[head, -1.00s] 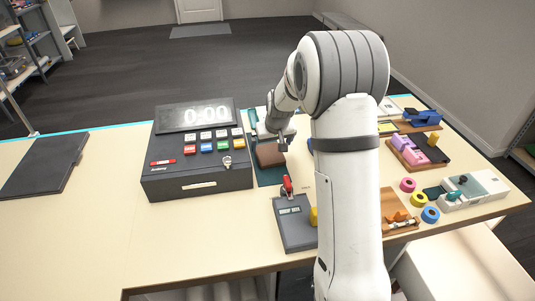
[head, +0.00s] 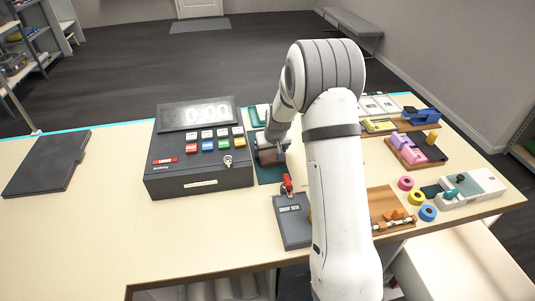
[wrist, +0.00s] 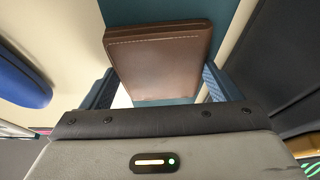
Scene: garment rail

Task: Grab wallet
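The brown wallet (head: 271,158) lies on a dark green mat (head: 270,175), just right of the cash register. It is partly hidden by my gripper in the head view. In the wrist view the wallet (wrist: 158,60), with a stitched edge, sits between the two blue fingers of my gripper (wrist: 157,88). The fingers stand apart on either side of it, with a small gap visible at the left one. My gripper (head: 271,147) is low over the wallet and open. Whether the right finger touches the wallet I cannot tell.
The black cash register (head: 197,150) stands close left of my gripper. A grey card terminal (head: 293,222) with a red part is in front. Tape rolls (head: 416,198), wooden trays and a stapler-like blue item (head: 421,117) fill the right.

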